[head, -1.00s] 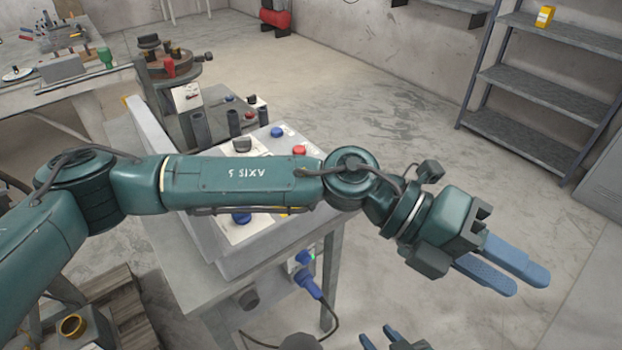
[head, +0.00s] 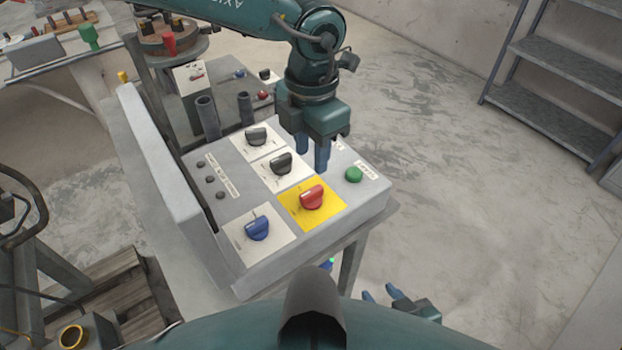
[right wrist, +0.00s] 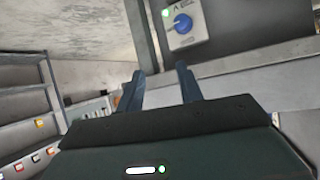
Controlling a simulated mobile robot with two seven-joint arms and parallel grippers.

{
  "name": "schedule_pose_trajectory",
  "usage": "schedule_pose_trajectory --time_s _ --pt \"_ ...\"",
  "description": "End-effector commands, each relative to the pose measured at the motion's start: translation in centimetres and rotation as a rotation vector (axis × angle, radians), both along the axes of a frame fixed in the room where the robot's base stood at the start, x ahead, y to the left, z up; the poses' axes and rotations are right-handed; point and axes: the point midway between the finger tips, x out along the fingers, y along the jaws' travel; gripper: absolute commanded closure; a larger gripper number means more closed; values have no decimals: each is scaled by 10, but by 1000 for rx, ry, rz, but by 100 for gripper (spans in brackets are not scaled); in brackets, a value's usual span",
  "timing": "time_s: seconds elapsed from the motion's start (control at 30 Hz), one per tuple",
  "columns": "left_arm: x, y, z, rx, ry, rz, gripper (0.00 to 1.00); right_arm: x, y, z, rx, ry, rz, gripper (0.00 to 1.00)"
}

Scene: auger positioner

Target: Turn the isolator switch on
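A red rotary switch (head: 312,197) sits on a yellow plate (head: 337,206) on the sloping grey control panel (head: 372,192). It looks like the isolator; its marks are too small to read. My left gripper (head: 313,160) hangs above the panel, fingers down and apart, empty, just behind the red switch in the head view. It does not appear to touch it. My right gripper (head: 380,293) is low, right of the panel, open and empty. In the right wrist view its fingers (right wrist: 160,85) are apart, below a blue knob (right wrist: 182,23) on a grey box.
The panel also carries a blue knob (head: 257,228), two black knobs (head: 280,163) (head: 256,136) and a green button (head: 353,174). A raised grey wall (head: 160,170) edges the panel's left. A turntable device (head: 170,40) stands behind. Floor to the right is clear.

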Motion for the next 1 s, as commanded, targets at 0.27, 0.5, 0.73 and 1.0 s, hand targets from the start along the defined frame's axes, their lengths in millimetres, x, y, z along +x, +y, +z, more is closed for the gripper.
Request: schedule_pose_trajectory --time_s 0.27,0.5,0.73,1.0 --pt "-1 -1 -58 0 4 -1 64 -1 -5 0 -10 17 -8 64" --pt "-1 -1 -87 -3 2 -1 64 2 -4 2 -6 18 -19 64" --pt "0 -1 -92 -3 0 -1 64 4 -5 3 -5 14 -21 64" --pt "-1 -1 -92 -3 1 -1 74 4 -5 3 -7 14 -22 64"
